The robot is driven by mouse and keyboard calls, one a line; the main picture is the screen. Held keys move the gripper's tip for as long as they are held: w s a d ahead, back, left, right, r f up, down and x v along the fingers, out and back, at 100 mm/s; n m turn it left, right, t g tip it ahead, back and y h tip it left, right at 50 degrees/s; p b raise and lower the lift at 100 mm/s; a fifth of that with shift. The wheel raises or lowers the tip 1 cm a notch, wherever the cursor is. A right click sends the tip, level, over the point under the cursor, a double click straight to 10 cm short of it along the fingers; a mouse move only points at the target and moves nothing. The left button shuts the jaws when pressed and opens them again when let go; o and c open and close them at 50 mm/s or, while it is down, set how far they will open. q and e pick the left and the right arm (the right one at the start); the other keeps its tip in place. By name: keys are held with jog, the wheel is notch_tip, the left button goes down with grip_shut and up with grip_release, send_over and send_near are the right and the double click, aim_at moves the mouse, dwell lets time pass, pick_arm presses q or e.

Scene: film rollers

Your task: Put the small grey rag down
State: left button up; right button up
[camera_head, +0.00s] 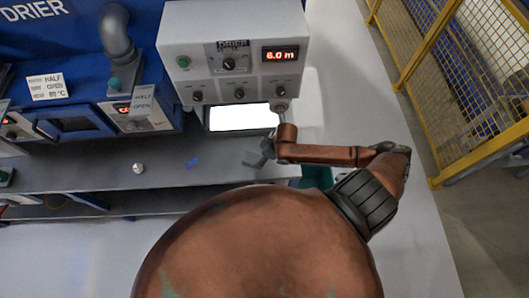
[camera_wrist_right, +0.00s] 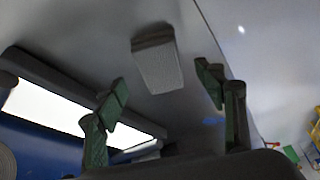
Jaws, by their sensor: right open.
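The small grey rag (camera_wrist_right: 157,65) shows in the right wrist view as a folded, block-like grey piece with a darker upper edge. It appears beyond the fingertips, over the grey bench top; whether it rests flat there I cannot tell. My right gripper (camera_wrist_right: 160,88) is open, its two green fingers apart on either side of the view and not visibly touching the rag. In the head view my right gripper (camera_head: 268,148) is at the bench's right end, below the drier panel. There the rag is too small to tell from the fingers. My left gripper is not in view.
The grey bench (camera_head: 100,170) carries a small blue piece (camera_head: 193,162) and a small round whitish item (camera_head: 138,168). The drier control box (camera_head: 235,55) overhangs the bench, with a bright white opening (camera_head: 240,117) beneath. A yellow fence (camera_head: 415,80) stands at right. The bench's middle is mostly clear.

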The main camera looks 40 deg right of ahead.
jog(key=v, duration=0.5)
jog(key=shift+s+r, duration=0.1)
jog(key=shift+r, duration=0.3)
